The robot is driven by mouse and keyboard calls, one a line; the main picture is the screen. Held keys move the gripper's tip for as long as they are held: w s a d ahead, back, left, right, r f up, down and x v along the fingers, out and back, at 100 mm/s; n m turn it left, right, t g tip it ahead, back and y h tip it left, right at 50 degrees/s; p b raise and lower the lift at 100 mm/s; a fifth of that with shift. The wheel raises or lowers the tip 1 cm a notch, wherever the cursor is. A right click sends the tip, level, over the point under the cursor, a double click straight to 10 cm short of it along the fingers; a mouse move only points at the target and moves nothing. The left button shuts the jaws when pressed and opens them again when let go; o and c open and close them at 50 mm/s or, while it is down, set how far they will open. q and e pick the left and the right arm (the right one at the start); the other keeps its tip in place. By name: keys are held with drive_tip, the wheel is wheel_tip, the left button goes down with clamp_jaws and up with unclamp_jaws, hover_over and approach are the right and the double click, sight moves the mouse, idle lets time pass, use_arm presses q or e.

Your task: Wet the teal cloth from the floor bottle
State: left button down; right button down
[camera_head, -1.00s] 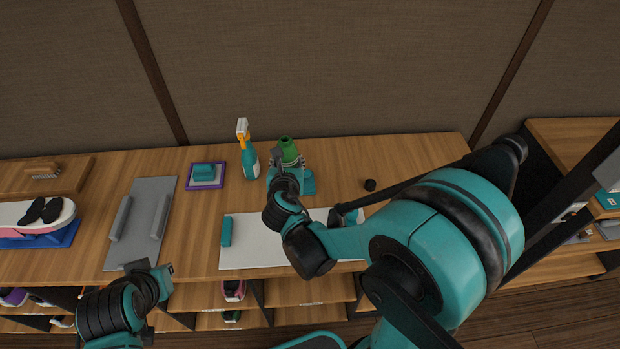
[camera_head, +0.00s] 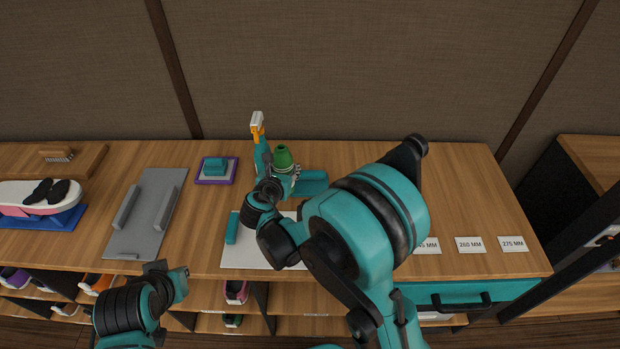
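A green bottle (camera_head: 284,158) is at the middle of the bench, its top toward me. My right gripper (camera_head: 287,184) is shut around its lower part, though the fingers are largely hidden by my wrist. A flat teal piece (camera_head: 313,182), which looks like the cloth, lies on the wood just right of the bottle. Another folded teal piece (camera_head: 215,166) sits on a purple-edged tray (camera_head: 217,180). My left gripper (camera_head: 168,274) is near the bench's front edge, away from these things; its finger gap is unclear.
A teal spray bottle (camera_head: 262,157) with an orange trigger stands close left of the green bottle. A white mat (camera_head: 243,258) bearing a teal bar (camera_head: 232,228) lies in front. A grey tray (camera_head: 138,228) is farther left. Size cards (camera_head: 470,244) lie at right. My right arm hides the bench centre-right.

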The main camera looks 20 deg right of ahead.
drive_tip(key=shift+f+m+g+y+p, duration=0.25)
drive_tip(key=shift+m+g+y+p, duration=0.2)
drive_tip(key=shift+y+p, duration=0.45)
drive_tip(key=shift+f+m+g+y+p, duration=0.2)
drive_tip(key=shift+m+g+y+p, duration=0.3)
drive_tip(key=shift+p, duration=0.6)
drive_tip(key=shift+s+a+r+m+g+y+p, duration=0.2)
drive_tip(key=shift+m+y+p, duration=0.3)
drive_tip(key=shift+y+p, duration=0.5)
drive_tip(key=shift+w+a+r+m+g+y+p, duration=0.1)
drive_tip(key=shift+a+m+g+y+p, duration=0.15)
drive_tip(key=shift+m+y+p, duration=0.7)
drive_tip(key=shift+n+p, duration=0.35)
drive_tip(key=shift+n, duration=0.05)
drive_tip(key=shift+s+a+f+m+g+y+b, duration=0.1)
drive_tip(key=shift+a+f+m+g+y+b, duration=0.1)
drive_tip(key=shift+a+f+y, duration=0.25)
drive_tip(key=shift+s+a+f+m+g+y+b, duration=0.1)
drive_tip(key=shift+f+m+y, duration=0.1)
drive_tip(key=shift+f, duration=0.35)
drive_tip(key=shift+s+a+f+m+y, duration=0.1)
drive_tip(key=shift+a+m+y, duration=0.4)
drive_tip(key=shift+y, duration=0.3)
idle(1.9)
